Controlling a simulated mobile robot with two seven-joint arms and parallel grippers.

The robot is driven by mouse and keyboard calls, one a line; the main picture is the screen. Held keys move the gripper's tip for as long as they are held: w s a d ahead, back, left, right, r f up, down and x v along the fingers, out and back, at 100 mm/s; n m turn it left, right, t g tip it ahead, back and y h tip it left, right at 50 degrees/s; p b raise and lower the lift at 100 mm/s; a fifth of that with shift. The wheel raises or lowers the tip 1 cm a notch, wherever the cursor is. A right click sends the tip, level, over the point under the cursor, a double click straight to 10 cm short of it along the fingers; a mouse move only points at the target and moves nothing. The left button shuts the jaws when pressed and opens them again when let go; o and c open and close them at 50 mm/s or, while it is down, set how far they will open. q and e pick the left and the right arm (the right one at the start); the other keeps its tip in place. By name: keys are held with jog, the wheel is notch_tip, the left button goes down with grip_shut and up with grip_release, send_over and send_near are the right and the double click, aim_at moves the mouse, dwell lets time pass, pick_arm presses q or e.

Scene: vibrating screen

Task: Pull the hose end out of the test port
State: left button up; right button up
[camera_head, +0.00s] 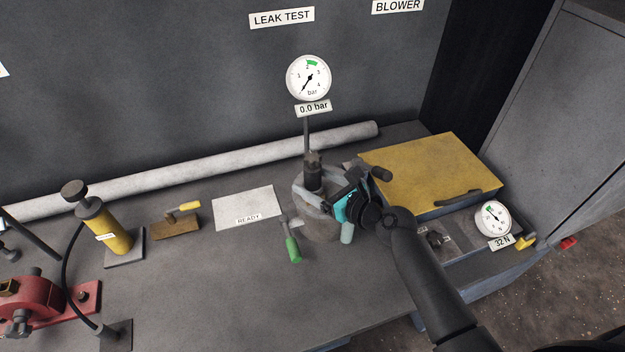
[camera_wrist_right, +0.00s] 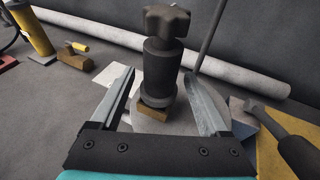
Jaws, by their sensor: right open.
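A black cylindrical fitting with a star-shaped knob (camera_head: 313,172) stands upright on a round grey base (camera_head: 322,232) below the gauge. It also shows in the right wrist view (camera_wrist_right: 160,62), with a small tan block (camera_wrist_right: 152,112) at its foot. My right gripper (camera_head: 323,188) is open, its fingers on either side of the fitting in the wrist view; I cannot tell whether they touch it. A black hose (camera_head: 66,268) runs from the yellow pump (camera_head: 112,232) to a small dark block (camera_head: 115,335) at lower left. No label marks the test port. My left gripper is not in view.
A pressure gauge (camera_head: 308,78) reads about 0.0 bar. A green-handled tool (camera_head: 293,250) lies left of the base. A yellow-lidded box (camera_head: 432,168) stands at right, with a 32 N dial (camera_head: 493,219) beside it. The front middle of the bench (camera_head: 250,300) is clear.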

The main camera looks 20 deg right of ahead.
jog(key=shift+w+a+f, duration=0.2)
jog(key=shift+w+a, duration=0.05)
jog(key=shift+w, duration=0.2)
jog(key=shift+c, duration=0.3)
grip_shut()
